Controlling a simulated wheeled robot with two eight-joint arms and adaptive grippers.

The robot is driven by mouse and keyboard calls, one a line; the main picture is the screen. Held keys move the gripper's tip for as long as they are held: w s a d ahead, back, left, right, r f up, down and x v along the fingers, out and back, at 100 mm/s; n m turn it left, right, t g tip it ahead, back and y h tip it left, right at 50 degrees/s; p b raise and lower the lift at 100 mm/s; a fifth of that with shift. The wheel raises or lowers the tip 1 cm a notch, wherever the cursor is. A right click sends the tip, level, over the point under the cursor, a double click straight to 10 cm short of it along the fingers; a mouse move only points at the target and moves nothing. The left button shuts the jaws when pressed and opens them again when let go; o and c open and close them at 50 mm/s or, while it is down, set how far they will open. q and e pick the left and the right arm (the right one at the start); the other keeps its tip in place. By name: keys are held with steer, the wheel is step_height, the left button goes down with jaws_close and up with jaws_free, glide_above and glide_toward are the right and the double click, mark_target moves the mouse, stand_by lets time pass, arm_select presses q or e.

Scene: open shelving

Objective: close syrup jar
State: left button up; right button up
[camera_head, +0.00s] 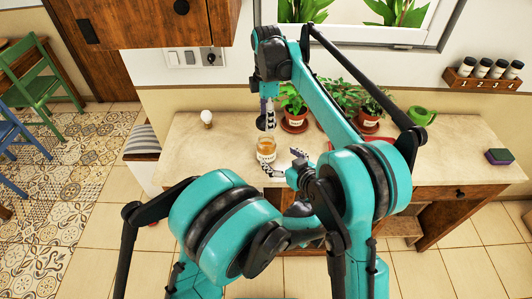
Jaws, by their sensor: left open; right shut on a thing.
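The glass syrup jar (266,152), with amber syrup and a pale label, stands upright on the counter. No lid shows on its rim. My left gripper (283,162) is open just right of and in front of the jar. One of its fingers is near the jar's base; I cannot tell if they touch. My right gripper (267,112) points down above and behind the jar. It is shut on a small dark thing, which looks like the lid (261,123) and is partly hidden by a finger.
Potted plants (293,112) stand close to the right of my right gripper. A white bulb-like thing (206,117) is at the left on the counter (195,145). The left counter is mostly clear.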

mark_target(263, 145)
arm_select(q)
steer(key=x, duration=1)
steer(key=c, duration=1.8)
arm_select(e)
steer(key=shift+f, duration=2.55)
steer(key=shift+f, duration=0.9)
steer(key=shift+w+f, duration=0.1)
steer(key=shift+f, duration=0.45)
